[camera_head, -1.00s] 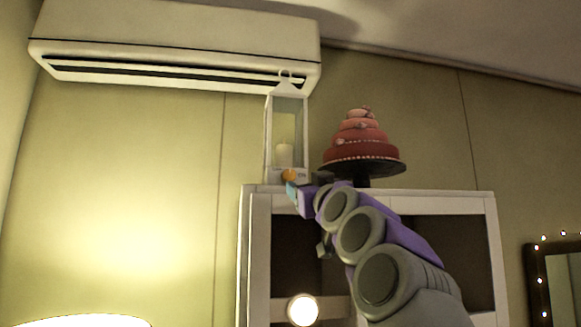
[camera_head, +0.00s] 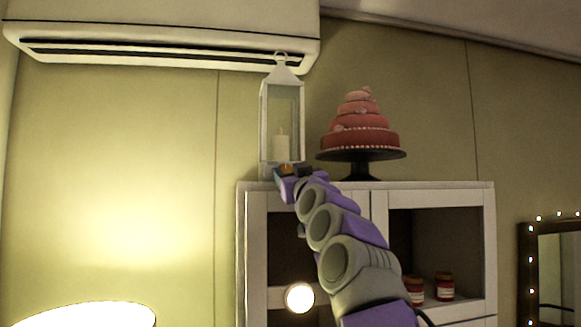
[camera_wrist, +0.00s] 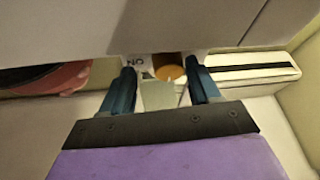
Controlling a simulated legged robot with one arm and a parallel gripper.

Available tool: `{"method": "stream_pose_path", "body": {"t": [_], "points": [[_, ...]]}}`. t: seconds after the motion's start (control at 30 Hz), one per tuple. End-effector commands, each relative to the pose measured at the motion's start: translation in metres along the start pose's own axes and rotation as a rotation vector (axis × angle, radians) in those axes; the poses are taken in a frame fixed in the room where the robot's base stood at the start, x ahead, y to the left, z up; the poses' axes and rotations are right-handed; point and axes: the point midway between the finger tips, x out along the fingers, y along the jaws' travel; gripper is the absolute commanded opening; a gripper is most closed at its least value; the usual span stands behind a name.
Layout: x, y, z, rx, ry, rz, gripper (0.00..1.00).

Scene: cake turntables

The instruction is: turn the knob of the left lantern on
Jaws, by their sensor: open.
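The white lantern (camera_head: 263,125) with clear panes and a pale candle stands upright on top of the white cabinet, left of the cake. Its orange round knob (camera_head: 286,169) is on the lantern's base, partly hidden by my gripper. In the wrist view, the knob (camera_wrist: 169,73) shows between my finger tips, beside the upside-down letters "ON". My gripper (camera_wrist: 160,76) is open, with one dark teal finger on each side of the knob. I cannot tell whether a finger touches it. In the head view, my gripper (camera_head: 286,175) is at the lantern's base.
A tiered pink-red cake (camera_head: 360,126) on a dark stand (camera_head: 361,168) is close to the right on the white cabinet (camera_head: 440,196). An air conditioner (camera_head: 160,30) hangs above left. Red jars (camera_head: 444,288) sit inside the cabinet. A lit mirror (camera_head: 555,270) is at right.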

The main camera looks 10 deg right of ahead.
Motion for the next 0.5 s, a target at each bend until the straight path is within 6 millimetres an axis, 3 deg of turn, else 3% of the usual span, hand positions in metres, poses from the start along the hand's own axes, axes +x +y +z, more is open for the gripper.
{"method": "stream_pose_path", "body": {"t": [0.33,0.5], "points": [[0.0021,-0.0073,0.0005,-0.002,-0.002,-0.003,0.61],[0.0020,-0.0039,0.0009,-0.001,-0.002,-0.003,0.44]]}}
